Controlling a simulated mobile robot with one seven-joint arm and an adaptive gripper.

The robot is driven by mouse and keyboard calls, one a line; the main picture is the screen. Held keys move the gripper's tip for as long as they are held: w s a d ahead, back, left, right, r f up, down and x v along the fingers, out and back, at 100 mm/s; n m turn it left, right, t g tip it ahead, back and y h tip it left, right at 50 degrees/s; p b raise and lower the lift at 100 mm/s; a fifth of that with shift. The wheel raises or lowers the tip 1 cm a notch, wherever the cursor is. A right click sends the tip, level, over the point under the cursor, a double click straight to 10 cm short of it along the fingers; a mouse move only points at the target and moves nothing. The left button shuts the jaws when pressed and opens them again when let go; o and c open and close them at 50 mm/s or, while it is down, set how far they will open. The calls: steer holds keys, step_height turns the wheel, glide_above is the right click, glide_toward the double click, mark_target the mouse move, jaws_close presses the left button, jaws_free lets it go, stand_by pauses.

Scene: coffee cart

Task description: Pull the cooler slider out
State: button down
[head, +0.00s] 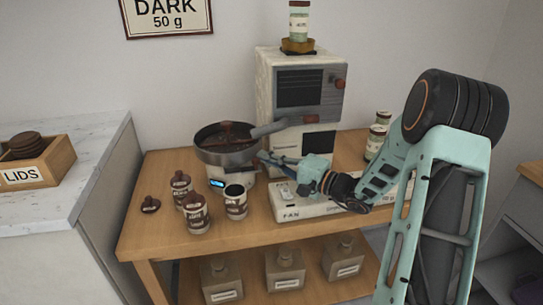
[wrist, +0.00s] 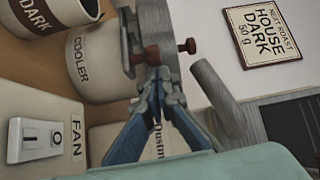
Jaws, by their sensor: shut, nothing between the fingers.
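The cooler (head: 229,150) is a round dark pan on a pale base with a lit display, on the wooden table in the head view. Its white body (wrist: 95,65), labelled COOLER, shows sideways in the wrist view. A reddish-brown knob (wrist: 151,54) and a second one (wrist: 188,46) sit by the grey edge of the pan; I cannot tell for sure which belongs to the slider. My gripper (head: 262,157) is beside the right of the cooler. In the wrist view its blue fingers (wrist: 160,78) are shut and empty, tips close to the first knob; contact is unclear.
A grey roaster (head: 300,95) with a spout stands behind. The fan switch box (head: 290,205) lies below my gripper. A cup (head: 236,203) and brown-lidded jars (head: 196,213) stand at the front left. A marble counter (head: 75,165) is farther left.

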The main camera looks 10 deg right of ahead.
steer(key=shift+s+a, duration=0.1)
steer(key=shift+s, duration=0.1)
steer(key=shift+s+b, duration=1.1)
steer(key=shift+s, duration=1.45)
